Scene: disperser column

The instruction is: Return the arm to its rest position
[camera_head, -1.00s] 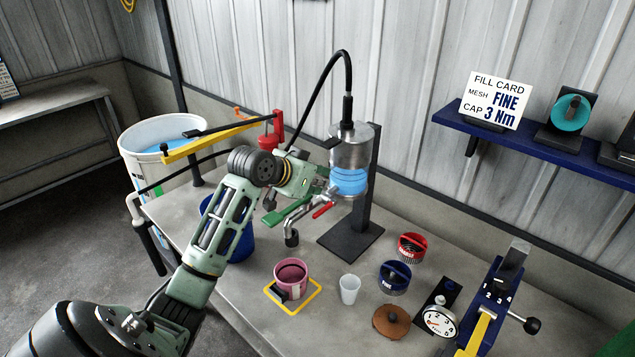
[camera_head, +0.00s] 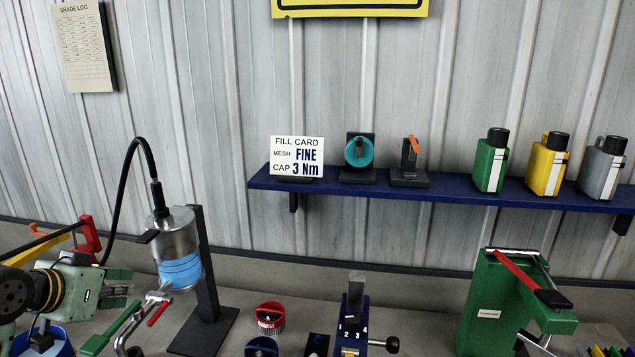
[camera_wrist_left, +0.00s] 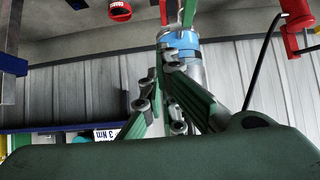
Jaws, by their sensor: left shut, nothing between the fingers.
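My left gripper (camera_head: 126,290) is at the lower left of the head view, beside the disperser column. Its fingers are shut with nothing between them. The column's steel cylinder (camera_head: 176,238) with a blue band (camera_head: 181,271) stands just right of the fingertips on a dark stand (camera_head: 205,265). A green lever (camera_head: 112,330) and a red-handled valve (camera_head: 158,312) sit below the fingers. In the left wrist view my gripper's fingers (camera_wrist_left: 165,62) point up the picture towards the blue-banded column (camera_wrist_left: 182,42). My right gripper is not in view.
A blue shelf (camera_head: 440,191) on the wall holds a fill card (camera_head: 297,157) and several bottles. A red cap (camera_head: 270,316), a blue torque device (camera_head: 352,325) and a green press (camera_head: 505,300) stand on the bench.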

